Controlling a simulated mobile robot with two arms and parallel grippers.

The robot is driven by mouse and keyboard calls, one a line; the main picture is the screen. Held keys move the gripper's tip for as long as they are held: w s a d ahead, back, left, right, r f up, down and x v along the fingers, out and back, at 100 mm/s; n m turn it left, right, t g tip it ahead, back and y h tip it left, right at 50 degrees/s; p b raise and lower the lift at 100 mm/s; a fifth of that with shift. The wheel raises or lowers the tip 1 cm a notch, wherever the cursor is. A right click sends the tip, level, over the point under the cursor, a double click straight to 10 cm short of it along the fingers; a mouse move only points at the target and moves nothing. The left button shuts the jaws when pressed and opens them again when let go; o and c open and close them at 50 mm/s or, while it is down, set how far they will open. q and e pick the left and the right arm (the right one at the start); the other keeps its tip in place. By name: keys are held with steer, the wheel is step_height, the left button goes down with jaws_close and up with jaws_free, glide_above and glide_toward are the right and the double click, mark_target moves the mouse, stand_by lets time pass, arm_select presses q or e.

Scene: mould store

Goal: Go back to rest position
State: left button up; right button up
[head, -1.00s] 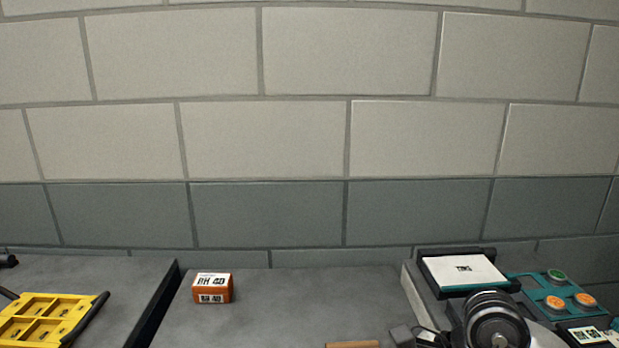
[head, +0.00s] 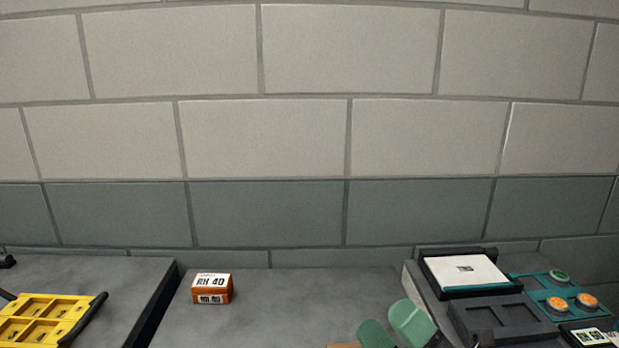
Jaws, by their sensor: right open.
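My right gripper (head: 393,328) shows at the bottom edge, right of centre, over the grey bench. Its two green fingertips are apart with nothing between them. The rest of this gripper and its arm is mostly cut off by the frame's lower edge. My left gripper is not in view.
An orange RH 40 box (head: 212,288) stands on the middle bench (head: 285,300). A yellow tray (head: 42,318) lies on the left bench. At right are a white-topped device (head: 463,270), a dark recessed tray (head: 503,317) and a teal button panel (head: 575,308). A block wall (head: 265,140) stands behind.

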steer(key=w+d+f+m+t+h, duration=0.35)
steer(key=d+f+m+h, duration=0.3)
steer(key=m+h, duration=0.75)
steer(key=s+d+f+m+g+h, duration=0.25)
steer(key=f+m+g, duration=0.2)
steer(key=f, duration=0.25)
steer(key=s+d+f+m+g+h, duration=0.2)
steer(key=s+f+m+g, duration=0.1)
steer(key=f+m, duration=0.3)
steer(key=s+f+m+g+y, duration=0.1)
steer(key=s+f+m+g, duration=0.2)
steer(key=s+f+g, duration=1)
step_height(320, 180, down, 24)
steer(key=s+r+t, duration=0.1)
steer(key=s+t, duration=0.1)
steer(key=s, duration=0.1)
steer(key=s+d+f+g, duration=0.1)
steer(key=s+d+f, duration=0.1)
steer(key=s+f, duration=1.4)
steer(key=shift+d+f+n, duration=0.3)
steer(key=shift+f+n, duration=0.05)
steer(key=shift+f, duration=0.05)
